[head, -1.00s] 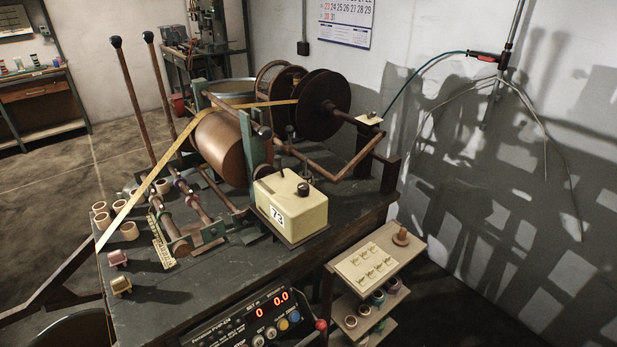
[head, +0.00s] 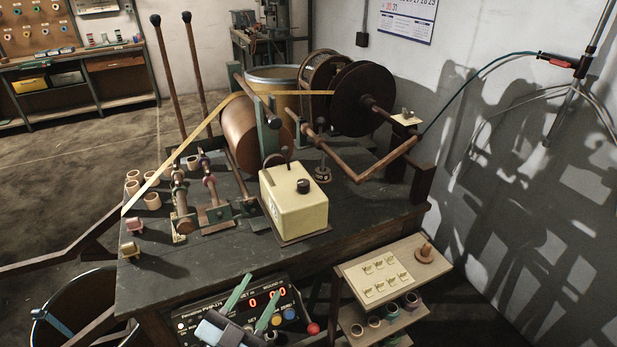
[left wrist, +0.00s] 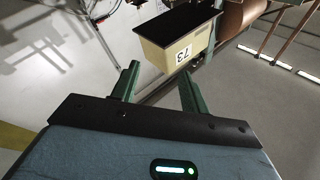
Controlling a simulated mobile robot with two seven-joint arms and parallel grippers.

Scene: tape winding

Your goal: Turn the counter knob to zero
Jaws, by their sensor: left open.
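The counter is a cream box (head: 293,212) on the machine bench. My left gripper (head: 256,297) is at the bottom of the head view, in front of the digital panel and apart from the counter. Its two green fingers (left wrist: 160,76) are spread and empty, with the box beyond them. My right gripper is in neither view.
A digital panel (head: 205,318) with red digits is partly covered by my left gripper. A small shelf (head: 352,274) with clips and rings stands at the right. Rollers, a yellow tape (head: 195,132) and a dark reel (head: 360,98) lie behind and beside the counter.

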